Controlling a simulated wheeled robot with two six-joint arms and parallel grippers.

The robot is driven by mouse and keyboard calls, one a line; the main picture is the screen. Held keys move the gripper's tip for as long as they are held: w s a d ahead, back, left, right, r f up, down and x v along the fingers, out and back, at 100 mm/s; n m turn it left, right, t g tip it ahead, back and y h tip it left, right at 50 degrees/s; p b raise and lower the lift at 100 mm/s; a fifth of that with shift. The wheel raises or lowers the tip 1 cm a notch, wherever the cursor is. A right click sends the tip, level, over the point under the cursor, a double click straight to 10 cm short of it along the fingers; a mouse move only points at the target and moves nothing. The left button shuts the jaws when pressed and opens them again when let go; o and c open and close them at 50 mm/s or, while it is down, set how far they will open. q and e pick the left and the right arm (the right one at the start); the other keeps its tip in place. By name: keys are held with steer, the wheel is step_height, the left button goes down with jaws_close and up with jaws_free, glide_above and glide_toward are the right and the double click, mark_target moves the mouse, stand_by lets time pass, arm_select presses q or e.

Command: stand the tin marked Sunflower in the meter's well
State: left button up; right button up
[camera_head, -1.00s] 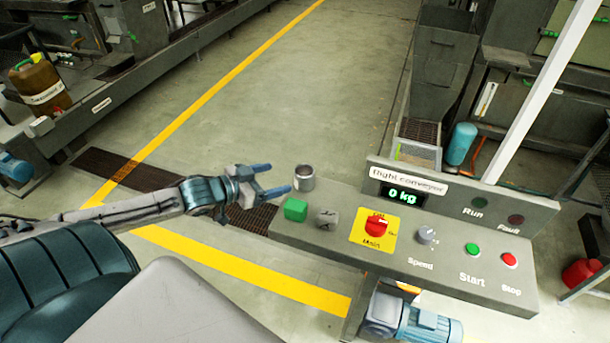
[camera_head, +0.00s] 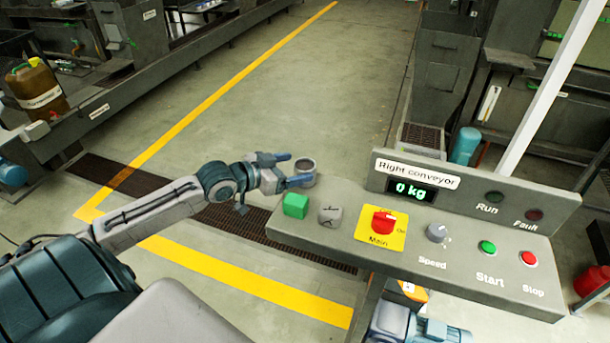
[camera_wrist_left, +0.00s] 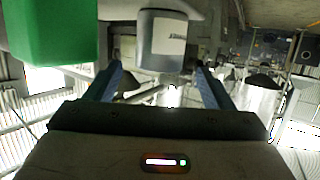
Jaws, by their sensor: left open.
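A small grey tin (camera_head: 308,166) stands at the far left corner of the conveyor's control console, partly hidden by my left gripper (camera_head: 297,169). That gripper is open, with one finger on the far side of the tin and one on its near side. In the left wrist view the tin (camera_wrist_left: 165,42) appears inverted at the top, between the two fingers (camera_wrist_left: 158,82) or just beyond their tips. It bears a pale label too small to read, so I cannot confirm Sunflower. I cannot make out the meter or its well. My right gripper is not in view.
A green block (camera_head: 295,205) and a grey marked block (camera_head: 330,214) sit on the console close to the tin. The console (camera_head: 400,262) also carries a red Main switch (camera_head: 383,222), a Speed knob (camera_head: 437,232), Start and Stop buttons and a "0 kg" display (camera_head: 411,190).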

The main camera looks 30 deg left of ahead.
mark_target(300, 167)
arm_select(q)
steer(key=shift+x, duration=2.25)
steer(key=shift+s+f, duration=0.1)
steer(key=shift+f, duration=0.05)
steer(key=c, duration=1.2)
steer(key=shift+o, duration=0.2)
steer(key=shift+p, duration=0.35)
